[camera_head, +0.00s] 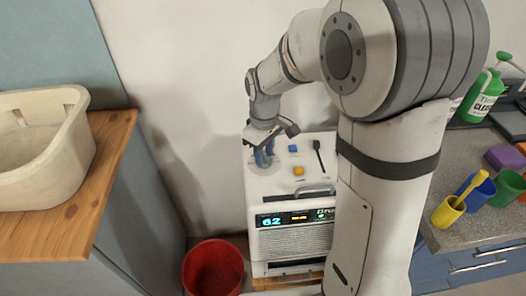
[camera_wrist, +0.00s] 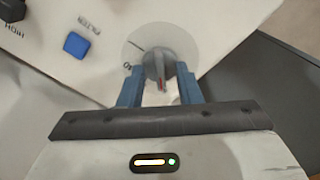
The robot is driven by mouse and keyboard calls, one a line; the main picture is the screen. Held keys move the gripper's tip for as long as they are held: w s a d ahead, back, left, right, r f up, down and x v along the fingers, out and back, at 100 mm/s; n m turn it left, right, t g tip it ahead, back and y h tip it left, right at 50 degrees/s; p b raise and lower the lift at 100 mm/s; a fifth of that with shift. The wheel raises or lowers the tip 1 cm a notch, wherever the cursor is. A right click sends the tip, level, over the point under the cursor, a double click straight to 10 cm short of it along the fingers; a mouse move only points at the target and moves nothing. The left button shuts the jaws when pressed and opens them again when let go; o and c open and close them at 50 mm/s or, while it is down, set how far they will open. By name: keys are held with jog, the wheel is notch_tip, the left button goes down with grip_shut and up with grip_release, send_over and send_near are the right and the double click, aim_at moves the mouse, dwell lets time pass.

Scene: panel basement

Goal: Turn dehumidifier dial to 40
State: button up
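The white dehumidifier (camera_head: 290,241) stands against the wall, and its front display (camera_head: 271,221) reads 62. Its dial (camera_wrist: 158,66) is a grey knob with a red pointer mark, set on a pale round plate on the top panel. The red mark points toward the bottom of the wrist picture. A printed number, apparently 40, shows left of the knob, with a dark line above it. My gripper (camera_wrist: 159,72) has one blue finger on each side of the knob; whether they press on it is unclear. In the head view my gripper (camera_head: 263,157) hides the dial.
A blue FILTER button (camera_wrist: 76,45) lies left of the dial. The top panel also has a yellow button (camera_head: 298,171) and a black lever (camera_head: 318,156). A red bucket (camera_head: 213,268) stands at front left. A cream basin (camera_head: 45,150) sits on a wooden counter (camera_head: 105,165) at left.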

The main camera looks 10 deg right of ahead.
grip_shut()
jog(key=shift+m, duration=0.3)
dwell(0.3)
jog(key=m+p, duration=0.1)
jog(key=m, duration=0.2)
jog(key=shift+r+m, duration=0.1)
jog(key=shift+m, duration=0.3)
jog(key=m, duration=0.4)
jog(key=shift+m, duration=0.3)
jog(key=m+p, duration=0.1)
jog(key=m, duration=0.3)
jog(key=shift+m, duration=2.4)
